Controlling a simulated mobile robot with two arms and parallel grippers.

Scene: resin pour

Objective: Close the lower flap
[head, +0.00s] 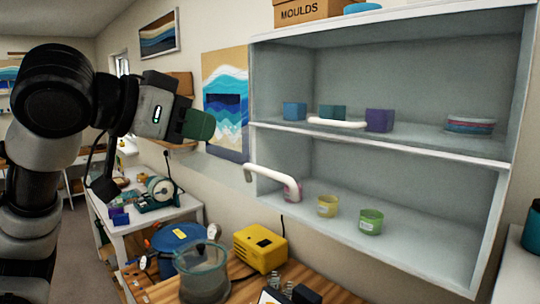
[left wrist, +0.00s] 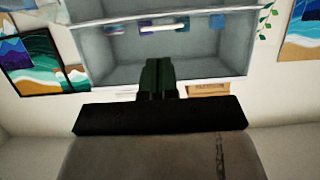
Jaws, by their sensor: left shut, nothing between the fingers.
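The pale wall cabinet (head: 400,140) has an upper and a lower compartment. A white bar handle (head: 270,178) at the lower compartment juts out past the cabinet's left edge. The panel of the lower flap is hard to make out, perhaps clear. A second white handle (head: 337,122) lies level across the upper compartment; a white bar (left wrist: 163,27) also shows in the left wrist view. My left gripper (head: 203,125) has dark green fingers, shut and empty, left of the cabinet and apart from both handles. Its fingers show in the left wrist view (left wrist: 158,65). My right gripper is not in view.
Blue (head: 294,111), teal and purple blocks stand in the upper compartment. Yellow (head: 328,206) and green (head: 370,222) cups stand in the lower one. Below is a wooden bench with a yellow box (head: 260,249) and a clear pot (head: 202,270).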

